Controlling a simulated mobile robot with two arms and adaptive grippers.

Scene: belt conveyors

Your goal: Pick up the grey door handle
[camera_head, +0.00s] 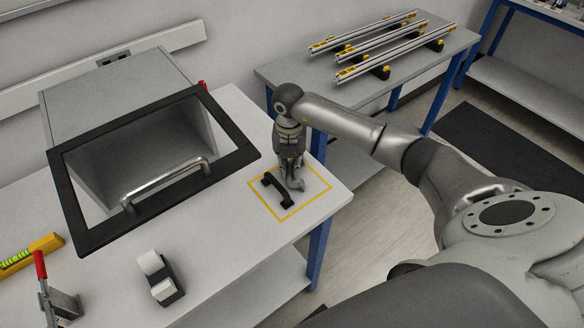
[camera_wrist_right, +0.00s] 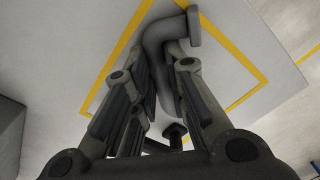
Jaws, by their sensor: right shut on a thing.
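The grey door handle (camera_head: 297,184) is a bent lever inside the yellow outlined square on the white table. It also shows in the wrist view (camera_wrist_right: 160,40), running between the fingers with its bent end beyond the tips. My right gripper (camera_head: 291,168) points down at it and is shut on it. The gripper's fingers (camera_wrist_right: 168,72) lie on either side of the handle in the wrist view. Part of the handle is hidden by the fingers. I cannot tell whether it still touches the table. My left gripper is not in view.
A black handle (camera_head: 278,191) lies close beside, left of the grey one. A grey box with a black-framed door (camera_head: 70,200) and metal bar stands left. A tape dispenser (camera_head: 168,291), a red-handled clamp (camera_head: 41,265) and a yellow level (camera_head: 46,243) are in front. Aluminium profiles (camera_head: 385,45) lie on the back table.

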